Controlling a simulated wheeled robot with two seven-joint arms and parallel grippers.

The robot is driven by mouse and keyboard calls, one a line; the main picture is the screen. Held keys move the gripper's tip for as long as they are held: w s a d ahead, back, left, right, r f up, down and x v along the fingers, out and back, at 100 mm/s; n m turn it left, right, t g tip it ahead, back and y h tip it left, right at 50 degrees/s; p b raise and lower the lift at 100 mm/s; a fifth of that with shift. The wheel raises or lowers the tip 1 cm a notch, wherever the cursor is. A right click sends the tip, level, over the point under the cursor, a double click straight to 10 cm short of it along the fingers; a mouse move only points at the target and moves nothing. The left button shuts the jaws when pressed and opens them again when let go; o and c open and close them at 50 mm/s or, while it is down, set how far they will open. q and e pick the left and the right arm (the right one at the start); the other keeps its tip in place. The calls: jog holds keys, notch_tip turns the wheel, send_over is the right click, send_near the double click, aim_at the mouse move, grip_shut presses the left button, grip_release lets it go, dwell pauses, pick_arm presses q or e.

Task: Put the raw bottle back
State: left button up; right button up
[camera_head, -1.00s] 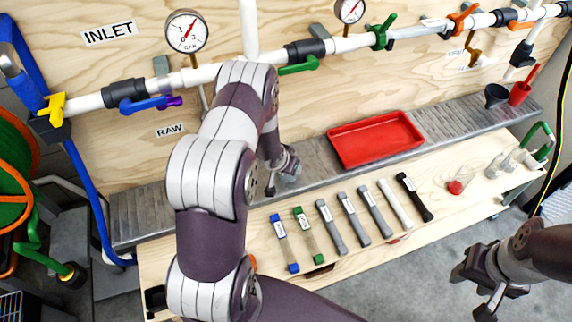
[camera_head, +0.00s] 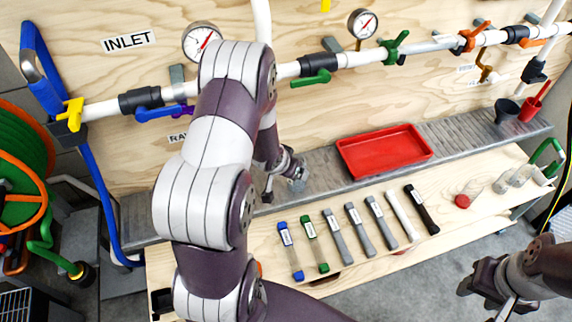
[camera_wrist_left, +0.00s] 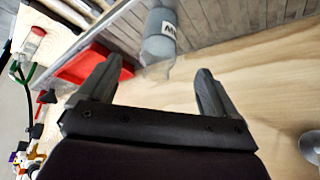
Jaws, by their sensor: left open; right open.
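A clear bottle with a grey part and a white label (camera_wrist_left: 168,32) is in the left wrist view, on the grey ribbed metal ledge; its label is only partly readable, so I cannot confirm it says RAW. My left gripper (camera_wrist_left: 155,85) is open, and the bottle lies in line with the gap between its fingers, near the tips. I cannot tell whether a finger touches it. In the head view my left gripper (camera_head: 285,178) is at the ledge, mostly behind my own arm, which also partly covers the RAW sign (camera_head: 180,136). My right gripper (camera_head: 480,290) is open and empty, low at the right.
A red tray (camera_head: 385,150) sits on the metal ledge (camera_head: 330,185). A blue-capped tube (camera_head: 291,250), a green-capped tube (camera_head: 315,243) and several grey, white and black pieces lie on the wooden bench. A red-capped clear container (camera_head: 463,201) is at right. Pipes and valves run along the panel.

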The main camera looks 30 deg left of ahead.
pick_arm(q)
jog(key=s+d+r+m+g, duration=0.1)
jog(key=s+d+r+g, duration=0.3)
jog(key=s+d+r, duration=0.8)
jog(key=shift+s+r+g, duration=0.4)
jog(key=shift+s+r, duration=0.45)
jog(key=shift+s, duration=0.1)
